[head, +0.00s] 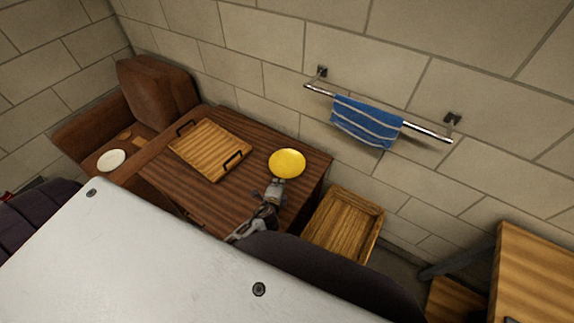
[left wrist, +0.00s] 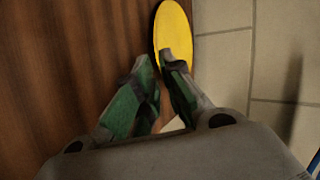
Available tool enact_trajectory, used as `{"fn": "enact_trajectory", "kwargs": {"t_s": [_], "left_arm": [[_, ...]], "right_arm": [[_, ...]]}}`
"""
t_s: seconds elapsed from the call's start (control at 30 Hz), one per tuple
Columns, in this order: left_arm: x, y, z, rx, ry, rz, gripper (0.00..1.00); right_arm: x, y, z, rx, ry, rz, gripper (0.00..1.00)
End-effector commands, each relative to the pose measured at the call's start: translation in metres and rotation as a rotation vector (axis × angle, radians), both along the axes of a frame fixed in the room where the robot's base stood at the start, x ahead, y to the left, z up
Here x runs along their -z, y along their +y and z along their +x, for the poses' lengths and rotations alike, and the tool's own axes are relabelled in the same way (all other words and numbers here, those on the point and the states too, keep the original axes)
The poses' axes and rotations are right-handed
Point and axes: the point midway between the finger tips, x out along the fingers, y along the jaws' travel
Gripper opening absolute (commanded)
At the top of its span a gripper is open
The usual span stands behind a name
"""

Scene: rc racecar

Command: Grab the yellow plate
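The yellow plate (head: 287,163) lies near the right end of the brown wooden table, by the tiled wall. My left gripper (head: 275,187) is at the plate's near edge in the head view. In the left wrist view, the yellow plate (left wrist: 173,30) is just past the fingertips, and the right finger covers part of it. The left gripper (left wrist: 157,58) has a narrow gap between its fingers, with the plate's left edge near that gap. I cannot tell whether the fingers touch the plate. My right gripper is not in view.
A wooden tray (head: 207,150) with dark handles sits left of the plate on the table (head: 200,200). A white plate (head: 111,160) is on a brown armchair (head: 150,90). A wooden crate (head: 345,222) stands to the right. A blue towel (head: 366,122) hangs on a wall rail.

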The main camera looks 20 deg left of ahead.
Motion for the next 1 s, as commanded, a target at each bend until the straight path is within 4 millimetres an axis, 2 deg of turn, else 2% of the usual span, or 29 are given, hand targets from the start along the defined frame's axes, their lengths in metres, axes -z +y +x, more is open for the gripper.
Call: {"fn": "enact_trajectory", "kwargs": {"t_s": [0.2, 0.77, 1.0], "left_arm": [[0.008, 0.004, 0.014, 0.0, -0.001, -0.001, 0.1], [0.01, 0.005, 0.019, 0.0, 0.0, -0.001, 0.1], [0.017, 0.006, 0.031, 0.0, -0.001, 0.0, 0.1]], "right_arm": [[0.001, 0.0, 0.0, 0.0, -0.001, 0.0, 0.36], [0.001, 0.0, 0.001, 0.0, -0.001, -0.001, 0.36], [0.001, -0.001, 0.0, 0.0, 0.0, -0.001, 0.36]]}}
